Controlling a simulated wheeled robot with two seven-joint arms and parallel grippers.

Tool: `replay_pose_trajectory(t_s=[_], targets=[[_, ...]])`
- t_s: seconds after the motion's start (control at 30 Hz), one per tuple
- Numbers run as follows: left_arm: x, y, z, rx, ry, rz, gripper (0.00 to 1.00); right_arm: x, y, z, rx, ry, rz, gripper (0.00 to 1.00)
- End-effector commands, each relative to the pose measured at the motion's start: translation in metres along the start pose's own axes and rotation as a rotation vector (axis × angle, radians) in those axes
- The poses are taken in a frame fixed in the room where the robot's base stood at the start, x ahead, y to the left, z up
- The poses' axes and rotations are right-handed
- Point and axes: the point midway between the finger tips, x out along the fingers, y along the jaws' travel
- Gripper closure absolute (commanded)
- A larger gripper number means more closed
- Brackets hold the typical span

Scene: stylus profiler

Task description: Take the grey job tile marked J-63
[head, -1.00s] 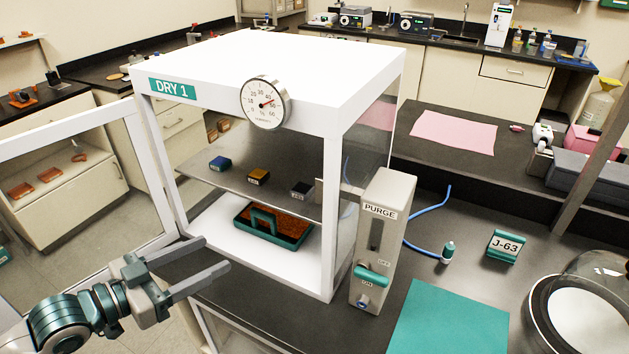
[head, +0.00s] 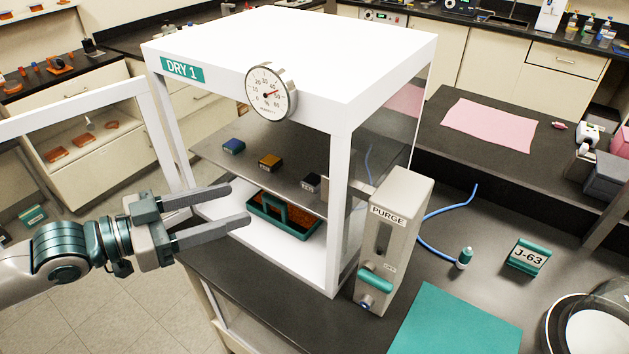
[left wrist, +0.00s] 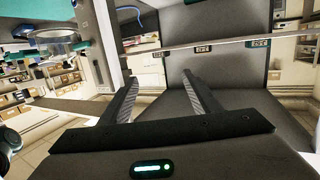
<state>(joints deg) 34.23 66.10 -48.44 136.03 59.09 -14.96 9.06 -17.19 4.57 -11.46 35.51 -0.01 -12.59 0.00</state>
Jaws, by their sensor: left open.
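The dark grey tile (head: 312,183) sits on the shelf of the DRY 1 cabinet, at the right end of a row with a yellow-brown tile (head: 270,162) and a blue tile (head: 233,146). Its label is too small to read. A teal holder with a J-63 card (head: 527,257) stands on the bench at the right. My left gripper (head: 240,205) is open and empty, at the cabinet's open front, left of and lower in the picture than the dark grey tile. Its spread fingers also show in the left wrist view (left wrist: 160,76). My right gripper is out of view.
The white cabinet (head: 300,50) has its door (head: 75,125) swung open to the left. A teal tray (head: 284,228) of orange-brown beads lies below the shelf (head: 225,168). The purge box (head: 395,240) stands by the right front post. A teal mat (head: 455,325) lies on the bench.

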Motion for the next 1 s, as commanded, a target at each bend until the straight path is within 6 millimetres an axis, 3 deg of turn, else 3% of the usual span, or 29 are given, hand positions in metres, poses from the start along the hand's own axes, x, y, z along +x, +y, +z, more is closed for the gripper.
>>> replay_pose_trajectory(t_s=[0.8, 1.0], targets=[[0.099, 0.0, 0.0, 0.0, 0.003, 0.001, 0.43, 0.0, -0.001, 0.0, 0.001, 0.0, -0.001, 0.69], [0.115, -0.001, 0.0, 0.001, 0.001, -0.001, 0.43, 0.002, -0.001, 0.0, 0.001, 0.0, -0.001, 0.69]])
